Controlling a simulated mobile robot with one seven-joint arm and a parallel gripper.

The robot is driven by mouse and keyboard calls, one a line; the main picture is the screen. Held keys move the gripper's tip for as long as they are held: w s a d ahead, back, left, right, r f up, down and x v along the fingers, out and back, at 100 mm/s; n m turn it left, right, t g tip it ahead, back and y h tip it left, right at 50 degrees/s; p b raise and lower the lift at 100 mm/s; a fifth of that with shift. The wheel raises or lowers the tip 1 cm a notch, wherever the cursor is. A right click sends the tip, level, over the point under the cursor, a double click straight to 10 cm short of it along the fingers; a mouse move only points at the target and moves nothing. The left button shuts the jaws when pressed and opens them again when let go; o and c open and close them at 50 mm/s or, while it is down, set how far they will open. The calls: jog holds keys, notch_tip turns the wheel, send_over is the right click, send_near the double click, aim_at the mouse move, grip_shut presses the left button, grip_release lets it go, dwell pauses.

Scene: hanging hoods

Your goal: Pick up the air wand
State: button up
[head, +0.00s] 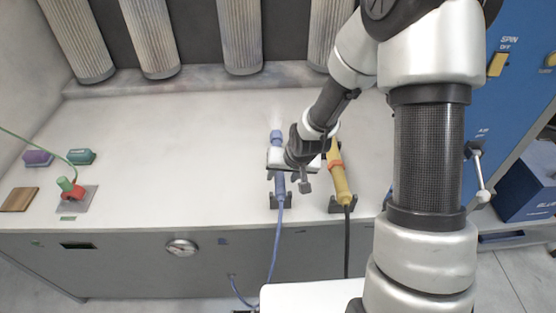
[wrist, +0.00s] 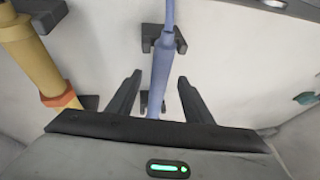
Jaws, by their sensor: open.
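A slim blue wand (head: 280,185) with a blue hose lies in dark holders on the bench in the head view, with a faint pale mist beyond its far tip. In the wrist view the blue wand (wrist: 163,60) runs between the two fingers of my gripper (wrist: 158,84). My gripper (head: 288,172) is open over the wand, one finger on either side, with gaps showing between fingers and wand. My gripper and wrist hide the wand's middle in the head view.
A yellow wand (head: 337,177) with an orange ring and black cable rests in its own holder close to the right. A green-and-red valve (head: 70,188) and small blocks sit at the left. Ribbed hoods (head: 240,40) hang at the back. The bench's left middle is clear.

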jog(key=shift+x, duration=1.4)
grip_shut()
notch_tip(320, 180, up, 15)
jog(key=p, duration=0.4)
jog(key=shift+p, duration=0.3)
